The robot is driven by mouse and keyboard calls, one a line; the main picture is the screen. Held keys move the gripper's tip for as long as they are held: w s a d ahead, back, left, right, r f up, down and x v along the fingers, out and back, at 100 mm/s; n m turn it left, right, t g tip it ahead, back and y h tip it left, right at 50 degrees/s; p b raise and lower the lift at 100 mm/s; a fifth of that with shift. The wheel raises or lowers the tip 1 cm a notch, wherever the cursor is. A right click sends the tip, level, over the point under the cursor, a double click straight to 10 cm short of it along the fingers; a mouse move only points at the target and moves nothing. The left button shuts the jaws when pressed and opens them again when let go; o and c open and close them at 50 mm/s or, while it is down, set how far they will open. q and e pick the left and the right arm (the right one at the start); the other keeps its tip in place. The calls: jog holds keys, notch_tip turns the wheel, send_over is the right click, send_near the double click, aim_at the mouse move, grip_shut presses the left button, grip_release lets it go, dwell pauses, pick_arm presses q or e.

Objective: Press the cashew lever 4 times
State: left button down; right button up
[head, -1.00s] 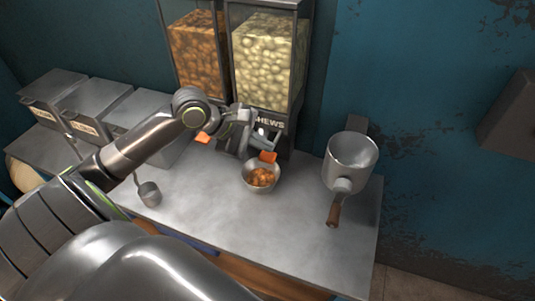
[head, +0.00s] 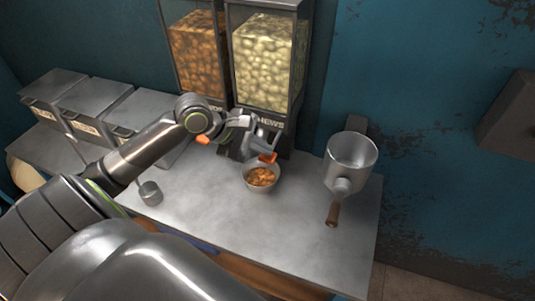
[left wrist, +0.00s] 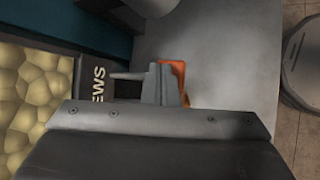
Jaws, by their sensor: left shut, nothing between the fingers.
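The cashew dispenser (head: 264,62) holds pale nuts at the back; its label also shows in the left wrist view (left wrist: 98,85). The cashew lever has an orange tip (head: 268,158), seen in the left wrist view (left wrist: 178,72) just beyond my fingers. My left gripper (head: 264,146) is shut and empty, right at the lever; I cannot tell whether it touches. A metal bowl (head: 248,184) with brown nuts in it stands on the counter below the lever. My right gripper is not in view.
A dispenser of brown nuts (head: 197,55) with its own orange lever tip (head: 203,139) stands to the left. Lidded metal bins (head: 90,100) line the left back. A small metal cup (head: 150,193) and a wood-handled metal pot (head: 350,165) flank the bowl. The counter front is clear.

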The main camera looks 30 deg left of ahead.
pick_arm(q)
jog(key=shift+f, duration=1.15)
dwell(0.7)
jog(key=shift+r, duration=0.15)
jog(key=shift+r+p, duration=1.55)
jog(key=shift+p, duration=1.35)
notch_tip(320, 180, up, 5)
jog(key=p, duration=0.7)
jog(key=shift+r, duration=0.1)
dwell(0.9)
